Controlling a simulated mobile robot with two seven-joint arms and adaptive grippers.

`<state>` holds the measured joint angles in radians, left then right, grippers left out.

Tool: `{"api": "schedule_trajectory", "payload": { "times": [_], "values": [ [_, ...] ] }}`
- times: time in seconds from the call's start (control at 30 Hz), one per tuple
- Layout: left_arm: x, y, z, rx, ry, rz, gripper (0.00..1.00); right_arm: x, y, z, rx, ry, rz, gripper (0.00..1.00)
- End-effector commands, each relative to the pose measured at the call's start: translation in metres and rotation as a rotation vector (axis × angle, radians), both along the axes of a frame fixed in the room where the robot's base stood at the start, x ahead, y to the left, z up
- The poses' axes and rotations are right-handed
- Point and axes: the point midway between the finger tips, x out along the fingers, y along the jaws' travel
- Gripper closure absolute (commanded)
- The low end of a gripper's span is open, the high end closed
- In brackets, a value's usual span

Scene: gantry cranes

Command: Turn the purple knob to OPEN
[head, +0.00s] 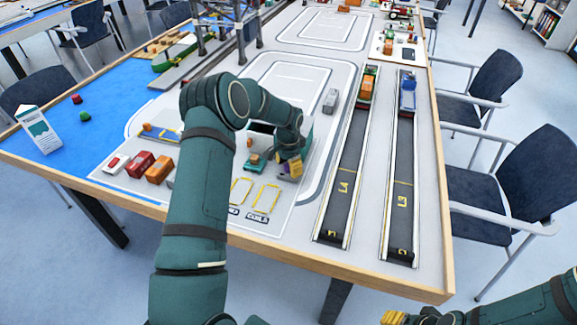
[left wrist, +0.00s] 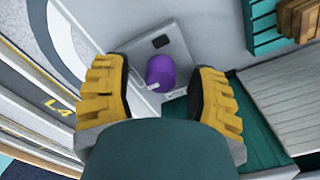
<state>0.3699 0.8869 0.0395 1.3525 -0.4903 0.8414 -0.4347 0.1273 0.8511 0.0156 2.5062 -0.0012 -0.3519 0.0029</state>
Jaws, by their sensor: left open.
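The purple knob (left wrist: 160,73) sits on a grey panel (left wrist: 172,43) in the left wrist view. A white pointer mark on it points to the lower left of that view. A small label beside the knob is too blurred to read. My left gripper (left wrist: 163,84) is open, with one yellow-and-black finger on each side of the knob and gaps visible. In the head view my left gripper (head: 287,172) is low over the board, and a small purple patch shows beside it. Part of my right gripper (head: 393,318) shows at the bottom edge; its jaw state is unclear.
Two dark lanes (head: 346,180), with toy vehicles at their far ends, run right of my left gripper. A small teal vehicle (head: 255,162) is close to its left. Toy trucks (head: 158,168) stand farther left. A crane tower stands behind.

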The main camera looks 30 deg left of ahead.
Motion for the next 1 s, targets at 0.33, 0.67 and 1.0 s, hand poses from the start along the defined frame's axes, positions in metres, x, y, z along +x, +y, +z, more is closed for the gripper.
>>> {"api": "schedule_trajectory", "payload": {
  "times": [0.33, 0.67, 1.0],
  "values": [
    [0.001, 0.001, 0.041, 0.002, -0.004, 0.000, 0.42, 0.000, 0.000, 0.000, 0.000, 0.000, 0.000, 0.53],
    [0.001, 0.000, 0.102, 0.001, -0.003, 0.000, 0.42, 0.000, 0.000, 0.000, 0.000, 0.000, 0.000, 0.53],
    [0.000, -0.001, 0.120, -0.001, 0.000, -0.001, 0.42, 0.000, 0.000, 0.000, 0.000, 0.000, 0.000, 0.53]
  ]
}}
